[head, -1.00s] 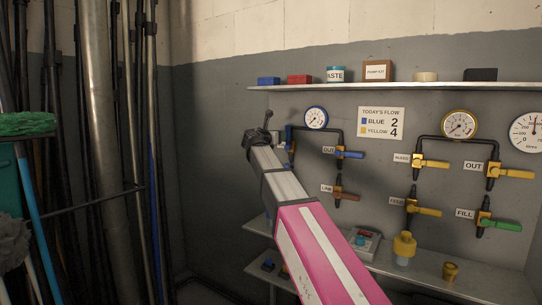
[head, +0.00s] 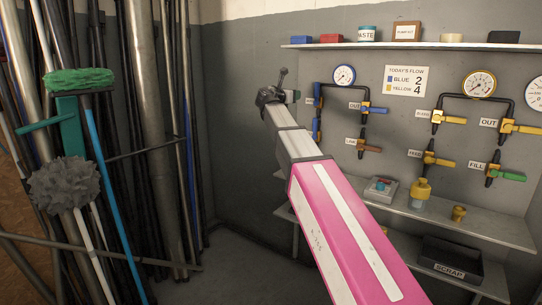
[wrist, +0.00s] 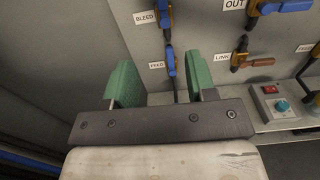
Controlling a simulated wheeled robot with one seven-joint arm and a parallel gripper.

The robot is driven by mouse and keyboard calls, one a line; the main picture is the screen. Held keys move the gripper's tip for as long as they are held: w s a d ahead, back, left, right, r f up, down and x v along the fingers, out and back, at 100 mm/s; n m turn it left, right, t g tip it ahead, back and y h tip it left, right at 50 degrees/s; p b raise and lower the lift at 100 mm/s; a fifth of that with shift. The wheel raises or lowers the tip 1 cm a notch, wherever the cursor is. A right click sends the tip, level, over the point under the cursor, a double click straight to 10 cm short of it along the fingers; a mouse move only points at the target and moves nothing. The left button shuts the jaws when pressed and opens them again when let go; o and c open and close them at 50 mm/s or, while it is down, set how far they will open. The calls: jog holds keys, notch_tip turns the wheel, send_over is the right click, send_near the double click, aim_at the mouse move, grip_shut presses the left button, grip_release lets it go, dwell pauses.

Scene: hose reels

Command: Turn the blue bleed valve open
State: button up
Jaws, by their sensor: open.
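The blue bleed valve (wrist: 166,18) is at the top of the wrist view, right of its BLEED label (wrist: 144,17). Its blue lever hangs about straight down. Below it is the blue feed valve (wrist: 171,64) with the FEED label (wrist: 156,65), its lever also pointing down. In the head view the bleed valve (head: 317,93) is on the left pipe under the blue gauge (head: 344,75). My gripper (wrist: 160,62) is open and empty. Its green fingers straddle the feed valve in the picture, below the bleed valve; contact does not show. In the head view my gripper (head: 284,94) is left of the bleed valve.
Blue OUT (head: 374,109) and brown LINK (head: 368,148) valves sit close to the right. The shelf (head: 420,46) runs above; a ledge with a control box (head: 381,188) lies below. Poles and brushes (head: 80,80) stand at left.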

jog(key=s+d+f+m+g+y, duration=0.1)
jog(key=s+d+f+m+g, duration=0.2)
jog(key=f, duration=0.8)
jog(key=s+d+f+m+g+y, duration=0.25)
jog(key=f+m, duration=0.25)
jog(key=f, duration=0.7)
jog(key=s+d+f+m+g+y, duration=0.15)
jog(key=s+d+f+m, duration=0.3)
jog(key=f, duration=0.65)
jog(key=s+f+m+g+y, duration=0.5)
jog(key=s+f+m, duration=1.1)
jog(key=s+f, duration=0.8)
jog(key=f+g, duration=0.1)
jog(key=g, duration=0.1)
jog(key=shift+d+f+g+y, duration=0.15)
jog(key=shift+d+g+y, duration=0.15)
jog(key=shift+d, duration=0.1)
jog(key=shift+s+m, duration=0.1)
jog(key=shift+m, duration=0.15)
